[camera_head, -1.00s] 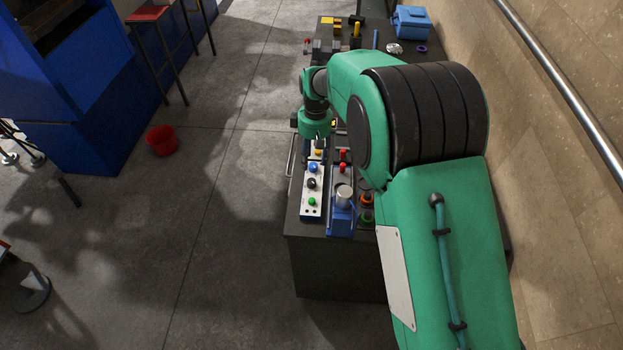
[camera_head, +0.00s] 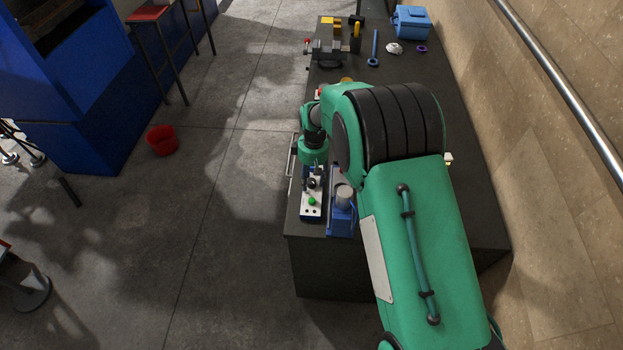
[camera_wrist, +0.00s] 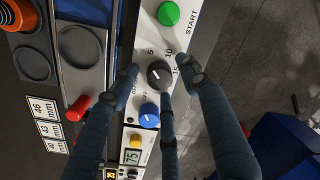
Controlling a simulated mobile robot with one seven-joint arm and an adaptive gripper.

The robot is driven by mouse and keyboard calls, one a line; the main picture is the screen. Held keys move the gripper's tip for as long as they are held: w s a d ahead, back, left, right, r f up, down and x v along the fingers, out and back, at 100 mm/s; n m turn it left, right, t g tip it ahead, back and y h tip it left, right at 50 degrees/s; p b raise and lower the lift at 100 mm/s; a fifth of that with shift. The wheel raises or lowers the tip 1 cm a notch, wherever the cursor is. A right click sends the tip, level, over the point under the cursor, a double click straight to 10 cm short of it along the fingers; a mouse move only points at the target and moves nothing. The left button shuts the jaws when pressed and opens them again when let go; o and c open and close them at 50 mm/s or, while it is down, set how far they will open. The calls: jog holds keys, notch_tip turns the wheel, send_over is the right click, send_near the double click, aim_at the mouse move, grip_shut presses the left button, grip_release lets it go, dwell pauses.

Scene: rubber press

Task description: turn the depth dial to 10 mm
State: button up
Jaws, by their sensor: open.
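The depth dial (camera_wrist: 160,74) is a black round knob on a white panel (camera_wrist: 147,30), with the marks 5, 10 and 15 around it. A small pale mark shows on the knob, but I cannot tell for sure which number it points to. My gripper (camera_wrist: 162,80) is open, its three dark fingers spread around the dial in the wrist view. I cannot tell whether any finger touches it. In the head view my gripper (camera_head: 312,180) is low over the panel, partly hiding the dial.
A red-tipped lever (camera_wrist: 78,107) is to the left. A blue press unit (camera_head: 341,215) stands right of the panel in the head view.

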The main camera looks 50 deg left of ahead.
jog(key=c, duration=1.2)
jog(key=shift+o, duration=0.2)
jog(key=shift+m, duration=0.3)
jog(key=m+b, duration=0.1)
jog(key=m, duration=0.4)
jog(key=shift+r+b, duration=0.1)
jog(key=shift+b, duration=0.25)
jog(key=m, duration=0.6)
jog(key=shift+w+r+y+b, duration=0.1)
jog(key=shift+y+b, duration=0.25)
jog(key=shift+y, duration=0.05)
jog(key=o, duration=1.1)
jog(key=shift+o, duration=0.3)
